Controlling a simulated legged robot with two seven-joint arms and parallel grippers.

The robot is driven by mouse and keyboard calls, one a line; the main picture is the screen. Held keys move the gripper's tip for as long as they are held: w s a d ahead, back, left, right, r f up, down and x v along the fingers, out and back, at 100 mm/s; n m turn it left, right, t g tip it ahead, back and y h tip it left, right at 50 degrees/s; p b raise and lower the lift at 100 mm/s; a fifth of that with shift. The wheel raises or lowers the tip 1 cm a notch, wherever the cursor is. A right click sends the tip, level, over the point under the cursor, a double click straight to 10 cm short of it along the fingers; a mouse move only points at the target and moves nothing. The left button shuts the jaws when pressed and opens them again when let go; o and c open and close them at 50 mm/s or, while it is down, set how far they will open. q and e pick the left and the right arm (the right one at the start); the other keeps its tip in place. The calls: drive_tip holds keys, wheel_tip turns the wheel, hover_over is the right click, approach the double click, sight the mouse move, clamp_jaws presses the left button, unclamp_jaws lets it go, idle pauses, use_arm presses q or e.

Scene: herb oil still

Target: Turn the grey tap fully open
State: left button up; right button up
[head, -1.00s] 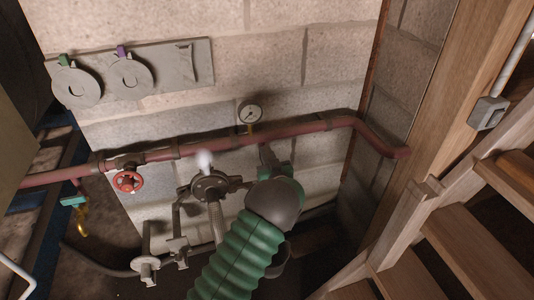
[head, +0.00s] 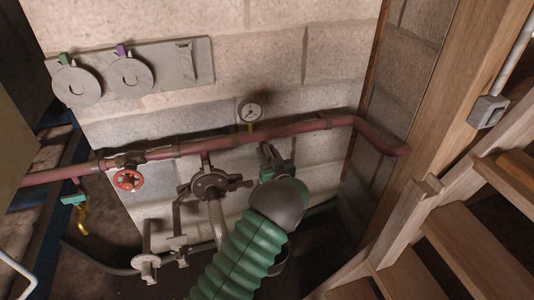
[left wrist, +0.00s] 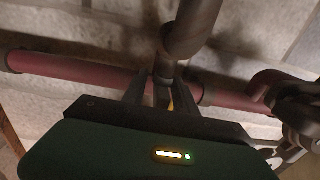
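The grey tap (head: 210,185) sits below the red pipe in the head view, a round dark grey body on a braided hose. Its short lever points right, roughly level. A dark grey fitting at the right edge of the left wrist view (left wrist: 292,105) appears to be part of it. My left gripper (head: 270,152) is right of the tap, near the wall just under the pipe, and apart from the lever. In the left wrist view its fingers (left wrist: 165,92) stand apart with nothing clearly held between them. My right gripper is not in view.
The red pipe (head: 300,127) runs along the wall with a gauge (head: 250,112) above it. A red handwheel (head: 128,180) and a teal-handled tap (head: 74,199) are at left. A grey plate (head: 190,62) is on the wall. Wooden stairs (head: 450,235) take up the right.

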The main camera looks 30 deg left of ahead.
use_arm(q)
drive_tip(key=p+v, duration=0.4)
drive_tip(key=v, duration=1.3)
drive_tip(key=shift+f, duration=0.1)
idle(0.6)
